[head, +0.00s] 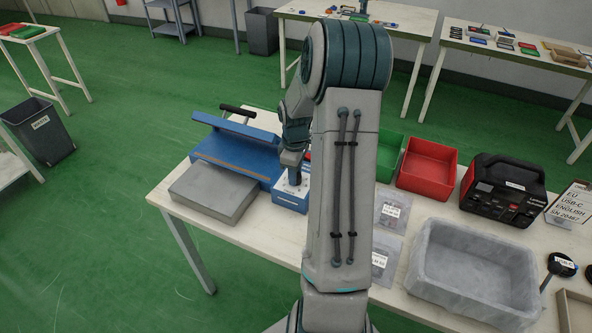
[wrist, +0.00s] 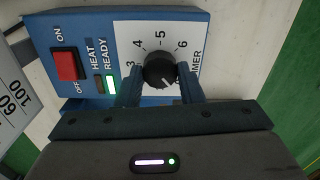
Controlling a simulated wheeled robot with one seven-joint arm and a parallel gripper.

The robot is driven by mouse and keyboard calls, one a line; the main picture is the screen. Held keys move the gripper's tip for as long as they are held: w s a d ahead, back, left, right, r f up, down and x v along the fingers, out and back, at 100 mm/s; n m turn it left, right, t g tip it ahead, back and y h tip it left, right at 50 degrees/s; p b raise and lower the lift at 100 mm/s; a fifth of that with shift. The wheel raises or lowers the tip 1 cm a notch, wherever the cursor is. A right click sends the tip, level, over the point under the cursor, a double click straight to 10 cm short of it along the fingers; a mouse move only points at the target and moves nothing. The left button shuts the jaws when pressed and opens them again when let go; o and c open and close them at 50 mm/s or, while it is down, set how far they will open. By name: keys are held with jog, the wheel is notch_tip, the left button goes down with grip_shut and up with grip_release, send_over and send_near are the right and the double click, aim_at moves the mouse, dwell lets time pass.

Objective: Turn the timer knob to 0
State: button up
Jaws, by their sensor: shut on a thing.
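The timer knob (wrist: 158,70) is black and round, on a white dial plate (wrist: 133,38) in the wrist view. The numbers 3, 4, 5 and 6 show around its upper side; the rest of the scale, with 0, is hidden or out of sight. The knob's pointer direction is hard to tell. My gripper (wrist: 160,76) has one blue finger on each side of the knob and is shut on it. In the head view my gripper (head: 292,160) reaches down to the blue control box (head: 289,199); my arm hides part of this area.
A red ON/OFF switch (wrist: 67,65) and a lit green READY lamp (wrist: 111,84) sit left of the dial. The blue press (head: 235,152) and a grey slab (head: 213,192) are left of the box. Green (head: 388,157) and red bins (head: 427,166) stand right of my arm.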

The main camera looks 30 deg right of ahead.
jog(key=shift+w+r+n, duration=0.2)
jog(key=shift+w+n, duration=0.05)
jog(key=shift+n, duration=0.45)
jog(key=o, duration=1)
jog(key=shift+s+f, duration=0.1)
notch_tip(320, 180, up, 14)
jog(key=shift+b, duration=0.3)
jog(key=shift+f, duration=0.1)
